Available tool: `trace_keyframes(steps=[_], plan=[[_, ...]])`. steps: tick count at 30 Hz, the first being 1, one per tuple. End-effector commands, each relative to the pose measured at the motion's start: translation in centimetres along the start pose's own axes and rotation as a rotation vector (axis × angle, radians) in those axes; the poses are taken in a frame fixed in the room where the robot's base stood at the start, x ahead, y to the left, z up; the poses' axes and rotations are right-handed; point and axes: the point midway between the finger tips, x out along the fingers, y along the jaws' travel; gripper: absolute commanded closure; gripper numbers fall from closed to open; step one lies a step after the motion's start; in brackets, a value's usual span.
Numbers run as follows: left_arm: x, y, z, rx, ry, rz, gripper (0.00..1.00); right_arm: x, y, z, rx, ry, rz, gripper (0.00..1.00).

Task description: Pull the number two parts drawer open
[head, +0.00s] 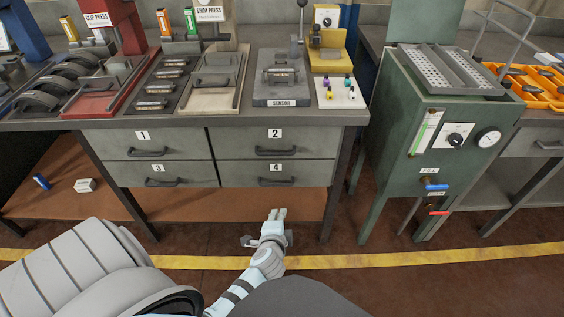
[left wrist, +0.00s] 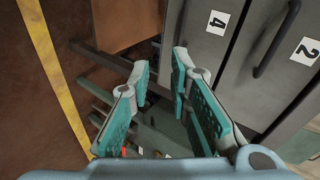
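The number two drawer (head: 245,146) is a grey-green front at the upper right of the bench's drawer block, shut, with a "2" label and a dark bar handle (head: 276,152). In the left wrist view, the drawer two front (left wrist: 272,95) and its handle (left wrist: 275,42) are at the right. My left gripper (head: 277,213) is below and in front of drawer four, apart from the drawer two handle. In the left wrist view, its teal-padded fingers (left wrist: 161,68) are spread with nothing between them. My right gripper is not in view.
Drawer four (head: 240,172) lies directly below drawer two; drawers one (head: 100,142) and three (head: 125,176) are to the left. All look shut. A green test cabinet (head: 392,140) stands at the right. A low brown shelf (head: 200,205) lies under the drawers.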

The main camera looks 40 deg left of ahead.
Motion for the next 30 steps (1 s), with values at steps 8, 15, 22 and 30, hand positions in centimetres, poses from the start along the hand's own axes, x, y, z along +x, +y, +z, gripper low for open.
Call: trace_keyframes(steps=[8, 15, 22, 30], plan=[[-1.7, -12.7, -0.8, 0.128, -0.096, -0.362, 0.82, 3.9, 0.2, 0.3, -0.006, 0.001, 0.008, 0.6], [4.4, -14.9, -0.3, 0.128, -0.096, -0.36, 0.82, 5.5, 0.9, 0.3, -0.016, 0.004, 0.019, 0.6], [9.1, -16.6, 0.1, 0.125, -0.095, -0.356, 0.82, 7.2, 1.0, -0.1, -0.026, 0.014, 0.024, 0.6], [10.6, -17.4, 0.3, 0.124, -0.094, -0.355, 0.82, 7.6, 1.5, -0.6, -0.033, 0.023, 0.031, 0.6]])
